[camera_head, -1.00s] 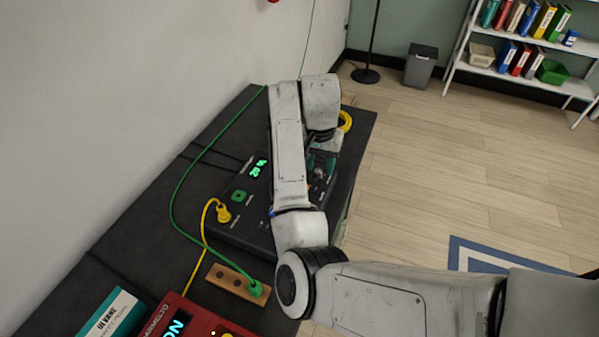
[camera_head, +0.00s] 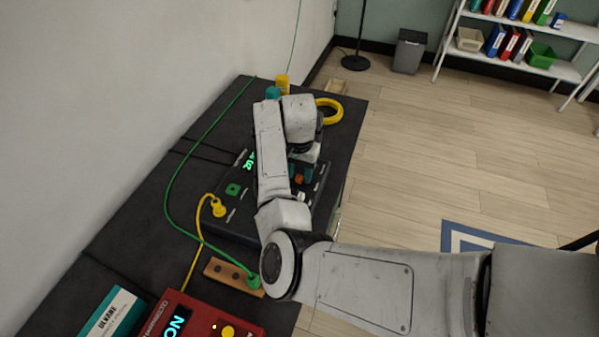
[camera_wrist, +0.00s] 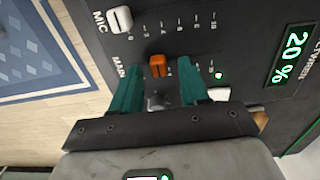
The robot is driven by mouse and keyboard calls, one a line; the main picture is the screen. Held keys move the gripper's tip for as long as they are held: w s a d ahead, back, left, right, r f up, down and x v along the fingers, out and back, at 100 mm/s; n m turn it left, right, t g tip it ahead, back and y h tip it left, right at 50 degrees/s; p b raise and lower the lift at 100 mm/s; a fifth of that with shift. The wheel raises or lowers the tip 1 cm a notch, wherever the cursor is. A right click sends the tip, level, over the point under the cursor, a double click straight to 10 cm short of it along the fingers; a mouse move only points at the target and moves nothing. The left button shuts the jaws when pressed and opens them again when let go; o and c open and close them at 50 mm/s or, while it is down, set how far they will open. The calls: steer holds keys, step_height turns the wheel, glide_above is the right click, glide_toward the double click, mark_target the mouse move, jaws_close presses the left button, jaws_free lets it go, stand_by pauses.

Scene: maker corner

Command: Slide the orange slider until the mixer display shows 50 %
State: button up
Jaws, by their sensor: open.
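The mixer (camera_head: 235,215) is a dark box on the table. Its green display (camera_wrist: 291,55) reads 20 %; it is partly covered by my arm in the head view (camera_head: 249,161). The orange slider (camera_wrist: 157,64) sits in the MAIN row, near the low end of its scale; it also shows in the head view (camera_head: 299,179). My gripper (camera_wrist: 160,72) is open, with one teal finger on each side of the orange slider. There are gaps between the fingers and the knob. Whether the tips reach its full depth is unclear.
A white MIC slider (camera_wrist: 120,18) lies beside the MAIN row. Another white knob (camera_wrist: 219,93) is near the right finger. A yellow cable (camera_head: 203,220) and a green cable (camera_head: 169,185) run left of the mixer. A yellow coil (camera_head: 333,105) lies behind.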

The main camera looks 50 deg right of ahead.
steer(key=shift+f, duration=0.35)
steer(key=shift+c, duration=0.2)
jaws_close()
